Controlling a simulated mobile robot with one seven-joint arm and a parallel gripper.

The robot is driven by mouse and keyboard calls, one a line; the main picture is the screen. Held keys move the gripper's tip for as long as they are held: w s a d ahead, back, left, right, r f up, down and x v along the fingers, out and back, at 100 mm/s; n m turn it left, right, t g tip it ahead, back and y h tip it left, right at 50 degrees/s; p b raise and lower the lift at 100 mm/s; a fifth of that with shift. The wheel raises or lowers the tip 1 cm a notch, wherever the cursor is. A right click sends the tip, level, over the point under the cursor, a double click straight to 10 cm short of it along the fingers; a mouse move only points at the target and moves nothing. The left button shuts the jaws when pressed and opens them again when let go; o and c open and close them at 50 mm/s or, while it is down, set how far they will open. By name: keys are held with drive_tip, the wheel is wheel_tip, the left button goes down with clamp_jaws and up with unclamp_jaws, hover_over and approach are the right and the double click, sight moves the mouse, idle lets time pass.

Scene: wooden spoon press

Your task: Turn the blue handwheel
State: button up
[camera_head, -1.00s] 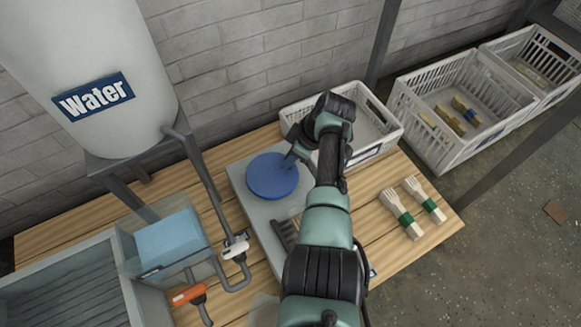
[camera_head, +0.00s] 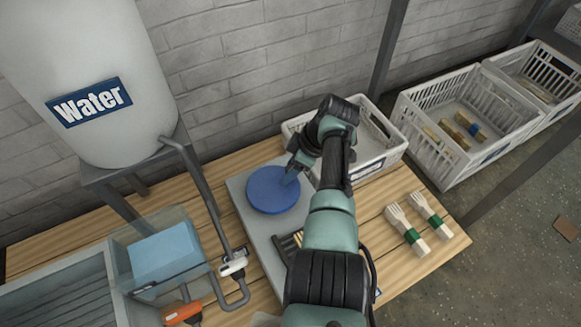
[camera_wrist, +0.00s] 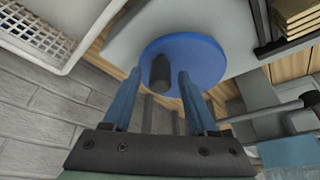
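The blue handwheel (camera_head: 268,196) is a flat round disc lying on a grey plate on the wooden table in the head view. In the wrist view the blue handwheel (camera_wrist: 205,58) has a dark upright knob (camera_wrist: 160,72) near its edge. My gripper (camera_head: 291,176) reaches over the wheel's far right part. In the wrist view my gripper (camera_wrist: 160,78) has its two blue fingers apart, one on each side of the knob, with gaps visible. The knob is not clearly seen in the head view.
A water tank (camera_head: 85,55) stands at the left. A white crate (camera_head: 377,158) sits behind my arm, with another crate (camera_head: 440,165) further right. Wooden forks (camera_head: 408,230) lie on the table at the right. An orange-handled valve (camera_head: 183,314) is at the front left.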

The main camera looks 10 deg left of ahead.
drive_tip(key=p+v, duration=0.9)
drive_tip(key=v, duration=0.4)
